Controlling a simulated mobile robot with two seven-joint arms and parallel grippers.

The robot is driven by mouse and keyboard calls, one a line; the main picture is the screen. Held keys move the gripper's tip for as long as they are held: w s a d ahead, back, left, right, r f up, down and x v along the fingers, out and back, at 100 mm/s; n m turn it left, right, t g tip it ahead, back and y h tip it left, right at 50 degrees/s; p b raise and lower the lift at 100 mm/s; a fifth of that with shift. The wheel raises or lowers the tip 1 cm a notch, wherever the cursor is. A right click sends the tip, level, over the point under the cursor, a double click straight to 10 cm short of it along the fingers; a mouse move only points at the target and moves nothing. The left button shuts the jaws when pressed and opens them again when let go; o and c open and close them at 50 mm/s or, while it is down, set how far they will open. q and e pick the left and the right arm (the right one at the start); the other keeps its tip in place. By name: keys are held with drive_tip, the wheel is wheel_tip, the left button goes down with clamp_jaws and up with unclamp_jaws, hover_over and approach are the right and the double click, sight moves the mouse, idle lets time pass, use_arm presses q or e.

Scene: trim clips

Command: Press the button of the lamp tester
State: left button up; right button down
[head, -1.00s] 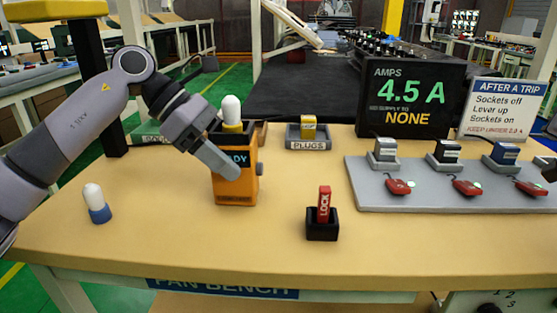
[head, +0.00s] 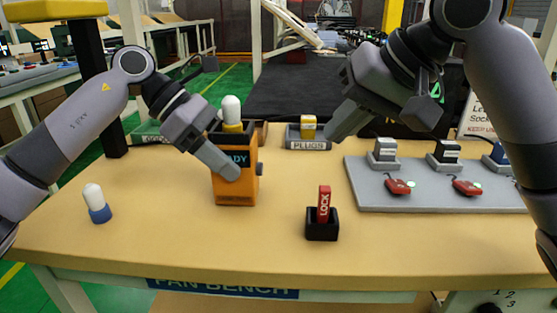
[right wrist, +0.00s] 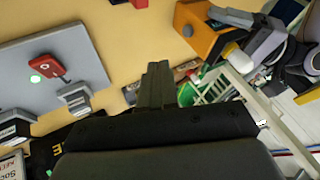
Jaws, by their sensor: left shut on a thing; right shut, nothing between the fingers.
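The lamp tester (head: 236,190) is an orange box with a dark display whose visible letters end in "DY". A white lamp (head: 231,108) with a yellow base stands upright in its top. A grey button (head: 260,168) sticks out of its right side. My left gripper (head: 230,172) is shut on the tester, with a finger across its front. My right gripper (head: 338,135) is shut and empty, in the air to the right of the tester and apart from it. In the right wrist view, the tester (right wrist: 200,28) is at the top right, beyond the closed fingers (right wrist: 156,85).
A red LOCK tag (head: 324,203) stands in a black holder front centre. The PLUGS tray (head: 307,144) is behind. A grey board (head: 430,198) with sockets and red levers lies right. A blue-based lamp (head: 97,203) stands alone at left.

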sight(261, 165)
use_arm(q)
drive_tip(key=shift+f, duration=0.1)
use_arm(e)
drive_tip(key=x, duration=0.9)
drive_tip(key=shift+a+f, duration=0.1)
drive_tip(key=shift+f, duration=0.05)
drive_tip(key=a, duration=0.3)
drive_tip(key=shift+w+a+f, duration=0.1)
drive_tip(key=shift+a+f, duration=0.1)
drive_tip(key=shift+a, duration=0.45)
drive_tip(key=shift+a, duration=1.05)
use_arm(q)
drive_tip(key=shift+d, duration=0.1)
drive_tip(key=shift+s, duration=0.1)
use_arm(e)
drive_tip(key=shift+a, duration=0.1)
